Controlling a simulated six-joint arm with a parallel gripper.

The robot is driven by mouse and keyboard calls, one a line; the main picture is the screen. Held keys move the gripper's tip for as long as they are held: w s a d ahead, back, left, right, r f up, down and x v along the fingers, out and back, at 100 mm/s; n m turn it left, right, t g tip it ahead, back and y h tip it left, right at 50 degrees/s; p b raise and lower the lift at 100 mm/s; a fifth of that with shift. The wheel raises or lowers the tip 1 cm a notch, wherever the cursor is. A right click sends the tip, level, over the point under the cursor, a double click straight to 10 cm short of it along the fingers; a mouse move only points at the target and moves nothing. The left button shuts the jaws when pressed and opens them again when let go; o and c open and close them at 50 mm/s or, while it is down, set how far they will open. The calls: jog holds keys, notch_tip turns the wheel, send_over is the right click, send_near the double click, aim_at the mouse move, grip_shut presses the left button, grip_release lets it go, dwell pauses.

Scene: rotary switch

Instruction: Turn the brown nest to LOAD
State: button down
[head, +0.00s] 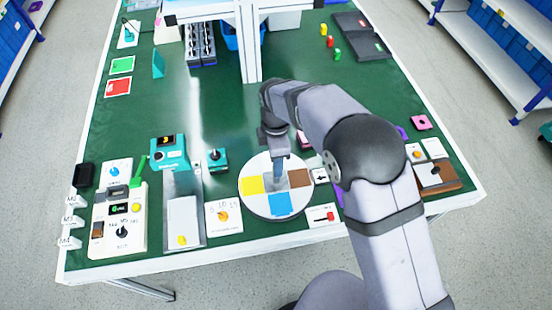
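A round white turntable (256,206) carries coloured square nests. The brown nest (300,178) is on its right side, the yellow nest (252,185) on its left and the blue nest (279,204) at the front. My gripper (279,184) points down over the middle of the turntable, close to the brown nest's left edge. Its fingertips are small and partly merge with the disc, so I cannot tell whether they touch it or are open. The far part of the disc is partly hidden by my gripper. A white card with a black arrow (320,176) lies right of the disc; its text is unreadable.
A white card with an orange knob (223,215) stands close left of the turntable, and a card with a red switch (321,216) close at the front right. A teal joystick box (217,160) is behind left.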

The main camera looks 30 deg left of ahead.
jog(key=shift+a+r, duration=0.1)
dwell(0.4)
jog(key=c, duration=1)
grip_release()
jog(key=shift+c, duration=0.2)
jog(key=shift+r, duration=0.1)
jog(key=shift+r+b, duration=1.15)
jog(key=shift+r, duration=2.45)
